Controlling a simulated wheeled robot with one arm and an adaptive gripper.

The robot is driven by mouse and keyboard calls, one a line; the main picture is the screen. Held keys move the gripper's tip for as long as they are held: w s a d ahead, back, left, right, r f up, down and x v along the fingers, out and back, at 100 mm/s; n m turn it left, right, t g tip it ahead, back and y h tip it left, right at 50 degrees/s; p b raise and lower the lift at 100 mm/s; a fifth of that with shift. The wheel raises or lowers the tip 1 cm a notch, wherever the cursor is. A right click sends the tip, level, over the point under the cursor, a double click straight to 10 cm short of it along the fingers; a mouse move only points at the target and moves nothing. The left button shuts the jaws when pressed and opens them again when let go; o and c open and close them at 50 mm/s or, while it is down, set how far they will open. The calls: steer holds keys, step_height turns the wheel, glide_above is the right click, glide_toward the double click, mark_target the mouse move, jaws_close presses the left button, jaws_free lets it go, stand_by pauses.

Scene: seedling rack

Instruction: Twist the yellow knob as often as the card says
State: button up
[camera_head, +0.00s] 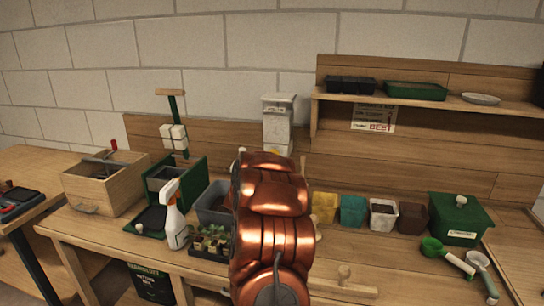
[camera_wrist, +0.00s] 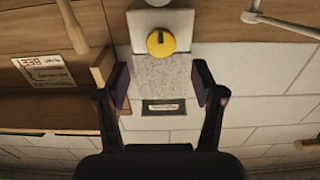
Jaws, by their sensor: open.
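The yellow knob (camera_wrist: 161,43) shows in the wrist view with a dark mark on its face, at one end of a speckled grey box (camera_wrist: 165,78). My gripper (camera_wrist: 160,76) is open, with its fingers spread to either side of the box in the picture; the knob shows beyond the fingertips, not between them. In the head view the grey box (camera_head: 277,122) stands at the back by the wall, and my arm hides its lower part and my gripper. A card (camera_head: 374,118) with "BEET" on it hangs under the shelf; it also shows in the wrist view (camera_wrist: 42,70). Its smaller text is unreadable.
A spray bottle (camera_head: 175,222), a seedling tray (camera_head: 211,243) and a wooden box (camera_head: 105,186) stand left of my arm. Several coloured pots (camera_head: 353,211) and a green lidded box (camera_head: 460,219) stand right. The shelf (camera_head: 450,104) overhangs the back right.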

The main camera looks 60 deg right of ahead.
steer(key=p+x, duration=0.1)
steer(key=x, duration=0.5)
steer(key=shift+r+p, duration=0.1)
steer(key=shift+p, duration=0.3)
steer(key=shift+w+d, duration=0.3)
steer(key=shift+d, duration=0.3)
steer(key=c, duration=1.1)
